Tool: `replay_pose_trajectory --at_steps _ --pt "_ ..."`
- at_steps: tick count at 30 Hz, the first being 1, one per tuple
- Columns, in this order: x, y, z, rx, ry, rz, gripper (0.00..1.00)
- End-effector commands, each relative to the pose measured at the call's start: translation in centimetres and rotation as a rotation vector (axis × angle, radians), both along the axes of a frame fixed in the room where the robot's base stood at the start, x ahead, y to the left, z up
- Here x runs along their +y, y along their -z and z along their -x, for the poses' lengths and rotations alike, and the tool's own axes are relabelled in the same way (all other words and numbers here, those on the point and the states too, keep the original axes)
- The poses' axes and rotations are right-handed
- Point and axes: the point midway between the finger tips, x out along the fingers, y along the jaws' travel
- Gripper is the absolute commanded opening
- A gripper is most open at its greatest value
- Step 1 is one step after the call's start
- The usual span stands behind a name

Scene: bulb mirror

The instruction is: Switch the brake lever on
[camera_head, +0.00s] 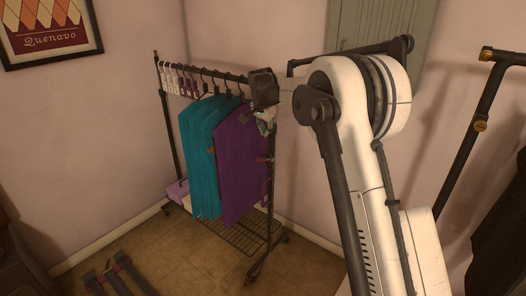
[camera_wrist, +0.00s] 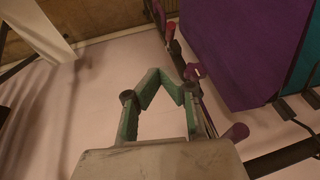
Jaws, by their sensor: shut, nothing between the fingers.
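My gripper (camera_wrist: 169,82) has green fingers, shut and empty, at the upright post of the clothes rack. Small purple fittings sit along this post: one (camera_wrist: 193,71) close to the right fingertip, one (camera_wrist: 238,131) nearer the camera and one (camera_wrist: 170,31) farther along. I cannot tell which fitting is the brake lever, or whether the fingers touch one. In the head view my gripper (camera_head: 265,122) is small, beside the rack's post, and partly hidden by my wrist. A purple fitting (camera_head: 264,159) shows below it on the post.
The wheeled clothes rack (camera_head: 216,75) holds teal garments (camera_head: 202,150) and a purple garment (camera_head: 241,165). The purple garment (camera_wrist: 240,45) is close to the fingers' right side in the wrist view. A wall is behind the rack.

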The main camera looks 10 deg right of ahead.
Motion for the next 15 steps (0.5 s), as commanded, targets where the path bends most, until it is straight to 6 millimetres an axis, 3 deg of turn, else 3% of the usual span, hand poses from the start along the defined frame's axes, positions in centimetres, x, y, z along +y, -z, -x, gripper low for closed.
replay_pose_trajectory --at_steps 6,15 --pt "0.3 3.1 -3.3 0.012 0.069 -0.012 0.00" --pt "0.6 5.8 -5.3 0.020 0.123 -0.021 0.00"
